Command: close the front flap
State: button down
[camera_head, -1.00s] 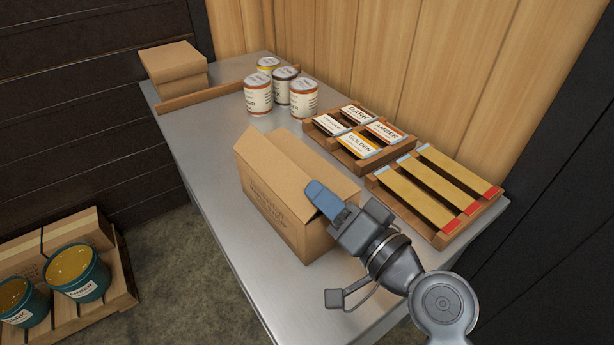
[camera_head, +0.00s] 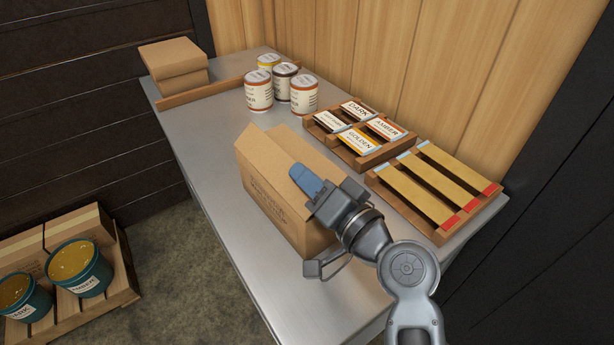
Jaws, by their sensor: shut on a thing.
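The brown cardboard box (camera_head: 272,192) stands on the metal table below the middle of the picture. Its front flap (camera_head: 262,146) is the panel along the left top edge, and it slants upward, not lying flat. Another top panel (camera_head: 300,144) shows behind it. My gripper (camera_head: 306,180) is over the box's near right part, its blue fingers together at the flap. It is shut on the flap, though the fingers hide the exact contact. The gripper and wrist cover the box's near right corner.
Several cans (camera_head: 258,92) stand behind the box. A wooden rack of labelled cards (camera_head: 352,143) and a rack with long strips (camera_head: 432,190) lie to the right. Stacked cartons (camera_head: 172,66) stand at the far left. Bare table (camera_head: 205,135) lies left of the box.

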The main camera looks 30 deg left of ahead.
jog(key=shift+w+d+f+m, duration=0.1)
jog(key=shift+w+f+m, duration=0.15)
jog(key=shift+m, duration=0.55)
jog(key=c, duration=1.6)
grip_release()
jog(key=b+v, duration=0.1)
jog(key=v, duration=0.6)
jog(key=shift+s+d, duration=0.15)
jog(key=shift+d, duration=0.2)
jog(key=shift+c, duration=0.3)
